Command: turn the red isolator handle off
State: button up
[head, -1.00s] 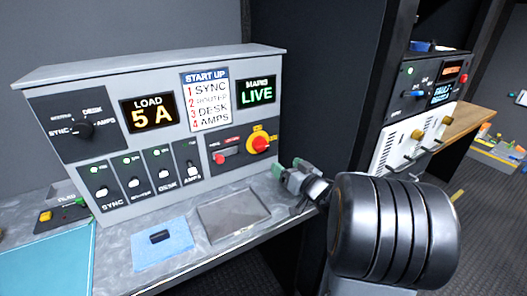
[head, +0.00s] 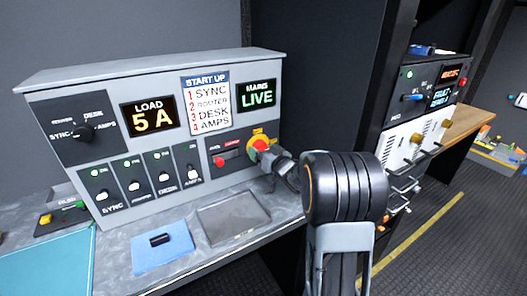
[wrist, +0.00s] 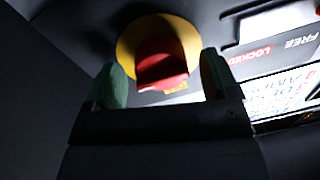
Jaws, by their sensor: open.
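The red isolator handle (wrist: 160,64) sits on a round yellow plate (wrist: 131,38) on the grey panel. In the wrist view it lies between the two green fingertips of my gripper (wrist: 164,80), which is open with dark gaps visible on both sides of the handle. In the head view the handle (head: 260,145) is at the lower right of the panel, and my gripper (head: 263,151) reaches it from the right, partly covering it. Whether the fingers touch the handle cannot be told.
A smaller red switch (head: 219,161) sits left of the isolator. Displays read LOAD 5 A (head: 149,116) and MAINS LIVE (head: 257,95). A row of breaker switches (head: 135,187) has green lamps.

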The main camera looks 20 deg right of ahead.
jog(key=shift+w, duration=0.1)
jog(key=c, duration=0.9)
jog(key=shift+n+b, duration=0.4)
jog(key=shift+b, duration=0.05)
jog(key=n+b, duration=0.2)
jog(key=n, duration=0.1)
jog(key=shift+f+b, duration=0.1)
jog(key=shift+b, duration=0.3)
jog(key=n+b, duration=0.3)
jog(key=n, duration=0.1)
jog(key=shift+d, duration=0.1)
jog(key=n+b, duration=0.1)
jog(key=n, duration=0.1)
jog(key=n+b, duration=0.2)
jog(key=n+h+b, duration=0.1)
jog(key=n, duration=0.1)
jog(key=shift+r+g, duration=0.25)
jog(key=shift+g, duration=0.05)
jog(key=shift+r+n+b, duration=0.2)
jog(key=shift+n+b, duration=0.95)
jog(key=shift+n, duration=0.45)
jog(key=shift+r, duration=0.15)
